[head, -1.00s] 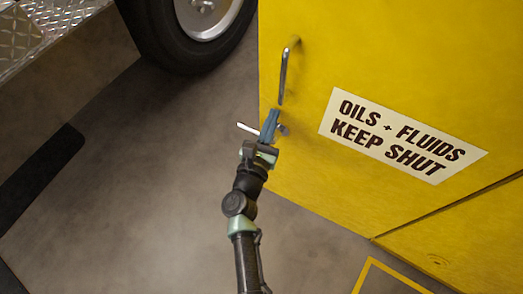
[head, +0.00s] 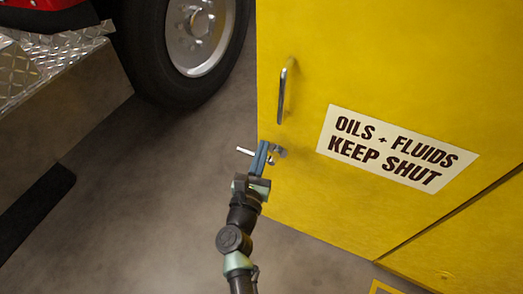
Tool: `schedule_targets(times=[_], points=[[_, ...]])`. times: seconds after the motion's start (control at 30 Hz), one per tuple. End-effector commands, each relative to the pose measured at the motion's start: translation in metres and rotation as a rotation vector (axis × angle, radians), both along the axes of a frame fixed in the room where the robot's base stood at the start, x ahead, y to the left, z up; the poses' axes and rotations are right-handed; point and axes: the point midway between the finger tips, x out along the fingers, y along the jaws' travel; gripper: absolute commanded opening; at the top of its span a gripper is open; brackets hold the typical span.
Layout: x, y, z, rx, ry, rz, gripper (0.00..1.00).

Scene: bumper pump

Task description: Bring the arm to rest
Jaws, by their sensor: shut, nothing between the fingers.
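My gripper (head: 261,152) is in the middle of the head view, with blue fingers pointing up. It is shut and nothing shows between the fingers. It stands in front of the lower left edge of a yellow cabinet door (head: 370,60), below the metal bar handle (head: 284,90). The fingertips are apart from the handle in the picture. My dark arm runs from the gripper down to the bottom edge of the view. Whether the gripper touches the door cannot be told.
The door bears a white sign (head: 395,148) reading "OILS + FLUIDS KEEP SHUT". A vehicle wheel (head: 185,50) and a diamond-plate step (head: 50,62) are at the upper left. Bare grey floor (head: 140,200) lies left of my arm.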

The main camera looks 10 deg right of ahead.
Motion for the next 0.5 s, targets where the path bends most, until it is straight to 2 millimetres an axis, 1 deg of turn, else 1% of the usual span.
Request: schedule_targets(times=[0.03, 0.2, 0.33, 0.5], points=[[-0.013, 0.011, -0.001, 0.002, 0.006, 0.006, 0.0], [-0.044, 0.033, -0.001, 0.002, 0.005, 0.005, 0.0], [-0.06, 0.045, -0.001, 0.0, 0.004, 0.005, 0.0], [-0.071, 0.053, -0.001, 0.0, 0.002, 0.003, 0.0]])
